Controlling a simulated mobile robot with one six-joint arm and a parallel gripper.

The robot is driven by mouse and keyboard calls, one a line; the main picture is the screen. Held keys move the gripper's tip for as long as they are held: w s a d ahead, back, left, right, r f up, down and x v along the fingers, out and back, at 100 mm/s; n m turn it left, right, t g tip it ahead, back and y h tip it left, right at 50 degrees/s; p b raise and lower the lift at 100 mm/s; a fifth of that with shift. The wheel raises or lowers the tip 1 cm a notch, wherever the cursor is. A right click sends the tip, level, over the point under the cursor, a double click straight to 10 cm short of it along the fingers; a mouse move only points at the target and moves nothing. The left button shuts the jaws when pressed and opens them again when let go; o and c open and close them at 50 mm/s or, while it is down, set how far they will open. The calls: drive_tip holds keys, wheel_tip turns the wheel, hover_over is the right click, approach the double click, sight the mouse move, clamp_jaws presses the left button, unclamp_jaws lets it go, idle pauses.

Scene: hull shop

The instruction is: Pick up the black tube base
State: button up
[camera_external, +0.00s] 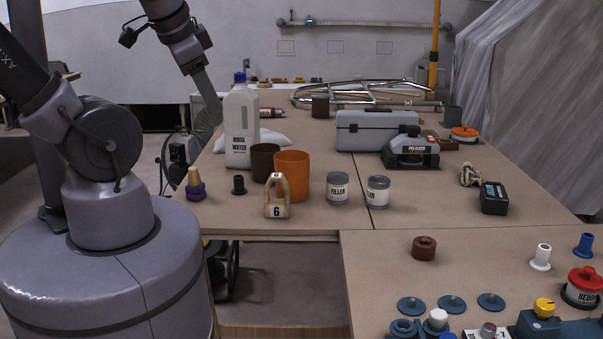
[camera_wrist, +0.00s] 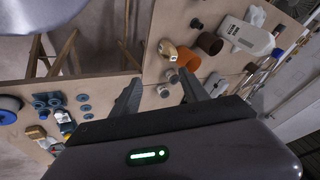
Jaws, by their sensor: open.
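The black tube base (camera_external: 238,186) is a small dark flanged tube. It stands upright on the far table, between the yellow and purple piece (camera_external: 195,185) and the dark brown cup (camera_external: 264,163). In the wrist view a small dark piece (camera_wrist: 196,24) near the table edge looks like the same tube base, ahead of the fingers and apart from them. My gripper (camera_wrist: 158,76) is open and empty, high above the tables. In the external view my arm's end hangs at the upper left; its fingers are hard to make out there.
Two filler cans (camera_external: 337,188) (camera_external: 377,192) are further right.

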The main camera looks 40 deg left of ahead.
drive_tip(key=w+a+r+n+g+p, duration=0.1)
drive_tip(key=w+a+r+n+g, duration=0.15)
drive_tip(key=w+n, duration=0.35)
drive_tip(key=n+g+h+b, duration=0.2)
drive_tip(key=n+g+b, duration=0.1)
drive_tip(key=n, duration=1.2)
hover_over(238, 180)
drive_tip(key=w, duration=0.1)
drive_tip(key=f, duration=2)
drive_tip(key=a+f, duration=0.1)
drive_tip(key=f, duration=0.9)
drive_tip(key=shift+w, duration=0.2)
drive_tip(key=f+b, duration=0.1)
drive_tip(key=f, duration=0.2)
drive_tip(key=f+b, duration=0.1)
drive_tip(key=f, duration=0.2)
drive_tip(key=shift+s+a+b, duration=0.15)
drive_tip(key=shift+s+b, duration=0.05)
drive_tip(key=shift+b, duration=0.1)
drive_tip(key=shift+r, duration=0.15)
